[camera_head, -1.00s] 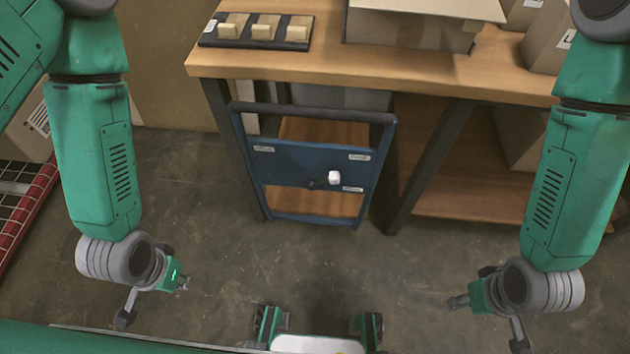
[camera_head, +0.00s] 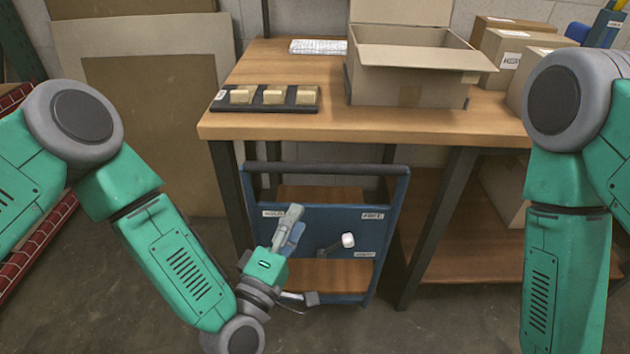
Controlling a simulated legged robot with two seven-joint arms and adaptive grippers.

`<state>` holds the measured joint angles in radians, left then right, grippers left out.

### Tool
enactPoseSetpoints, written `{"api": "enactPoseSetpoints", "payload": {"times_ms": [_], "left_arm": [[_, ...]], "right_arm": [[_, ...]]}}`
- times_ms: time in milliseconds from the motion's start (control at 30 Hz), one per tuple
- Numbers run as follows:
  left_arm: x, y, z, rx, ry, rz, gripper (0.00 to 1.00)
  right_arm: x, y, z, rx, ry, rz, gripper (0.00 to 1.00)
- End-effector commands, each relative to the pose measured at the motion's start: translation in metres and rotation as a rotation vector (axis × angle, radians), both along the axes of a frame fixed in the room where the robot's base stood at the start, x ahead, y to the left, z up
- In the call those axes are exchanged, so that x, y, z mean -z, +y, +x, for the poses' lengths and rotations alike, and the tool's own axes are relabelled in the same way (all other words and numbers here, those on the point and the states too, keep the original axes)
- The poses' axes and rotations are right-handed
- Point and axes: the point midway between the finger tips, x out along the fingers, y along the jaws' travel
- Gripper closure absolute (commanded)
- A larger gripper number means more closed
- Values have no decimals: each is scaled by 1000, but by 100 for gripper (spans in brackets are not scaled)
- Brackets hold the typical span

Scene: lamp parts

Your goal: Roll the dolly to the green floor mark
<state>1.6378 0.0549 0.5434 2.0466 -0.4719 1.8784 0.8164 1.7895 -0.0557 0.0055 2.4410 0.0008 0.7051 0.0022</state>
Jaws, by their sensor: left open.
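The dolly is a blue frame (camera_head: 335,220) with a dark top handlebar (camera_head: 325,169), small white labels and wooden boards showing behind it. It stands upright in front of the workbench. A lever with a white knob (camera_head: 348,240) sits on its panel. My left gripper (camera_head: 294,222) is raised in front of the left part of the panel, pointing up, open and empty. I cannot tell whether it touches the panel. My right gripper is out of view; only the right arm shows. No green floor mark is in view.
The wooden workbench (camera_head: 290,70) carries a dark tray (camera_head: 293,105) with tan blocks, an open carton (camera_head: 410,75) and several boxes. Its dark legs stand close to both sides of the dolly. Red racking (camera_head: 30,245) is at left. Bare floor (camera_head: 130,265) lies in front.

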Motion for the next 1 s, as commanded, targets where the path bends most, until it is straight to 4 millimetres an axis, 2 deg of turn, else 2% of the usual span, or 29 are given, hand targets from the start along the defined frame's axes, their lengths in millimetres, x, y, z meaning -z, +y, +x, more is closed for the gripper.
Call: {"api": "enactPoseSetpoints", "payload": {"times_ms": [167,367,600,800,1000], "left_arm": [[-5,-6,21,-1,-6,-5,59],[-11,-14,60,-1,-5,-11,59],[-20,-34,101,-2,-3,-7,59],[-24,-46,118,0,-1,-1,59],[-25,-45,122,1,1,-5,59]], "right_arm": [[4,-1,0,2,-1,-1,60],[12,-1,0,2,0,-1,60],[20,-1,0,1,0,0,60],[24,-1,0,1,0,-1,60],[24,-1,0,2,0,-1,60]]}}
